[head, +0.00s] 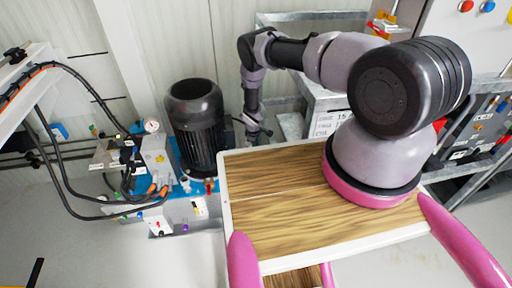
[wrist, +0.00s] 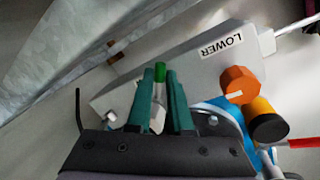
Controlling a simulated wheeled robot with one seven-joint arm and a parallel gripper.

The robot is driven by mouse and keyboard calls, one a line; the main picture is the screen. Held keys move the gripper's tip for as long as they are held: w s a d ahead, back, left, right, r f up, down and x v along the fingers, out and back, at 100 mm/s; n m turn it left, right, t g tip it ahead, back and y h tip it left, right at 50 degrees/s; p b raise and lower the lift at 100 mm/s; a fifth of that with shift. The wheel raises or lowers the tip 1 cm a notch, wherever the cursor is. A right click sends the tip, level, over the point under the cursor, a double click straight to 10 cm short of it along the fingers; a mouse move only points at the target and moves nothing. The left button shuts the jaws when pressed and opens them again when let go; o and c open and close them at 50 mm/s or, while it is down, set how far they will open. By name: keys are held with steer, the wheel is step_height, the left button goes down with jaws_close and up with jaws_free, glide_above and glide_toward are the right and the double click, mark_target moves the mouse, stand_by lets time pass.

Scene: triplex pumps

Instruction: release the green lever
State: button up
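In the wrist view, my gripper (wrist: 160,84) has two teal fingers pointing away from the camera. A green lever (wrist: 160,72) shows between the fingertips, with a pale shaft lower in the gap. The fingers appear to close on it from both sides. The lever sits at a grey block (wrist: 205,65) labelled LOWER. In the head view, my gripper (head: 254,132) is small, beyond the wooden-topped surface, beside the dark motor; the lever cannot be made out there.
An orange knob (wrist: 239,85) and a black-capped orange part (wrist: 267,122) stand right of the fingers. A galvanised beam (wrist: 85,40) crosses the upper left. In the head view, a dark motor (head: 196,125) and a hosed pump unit (head: 135,155) stand left of my gripper.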

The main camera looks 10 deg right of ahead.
steer(key=o, duration=0.3)
steer(key=shift+r, duration=0.1)
steer(key=r, duration=0.3)
steer(key=s+a+r, duration=0.1)
steer(key=r, duration=0.6)
steer(key=shift+s+a+r, duration=0.15)
steer(key=shift+s+r, duration=0.05)
steer(key=shift+s, duration=0.15)
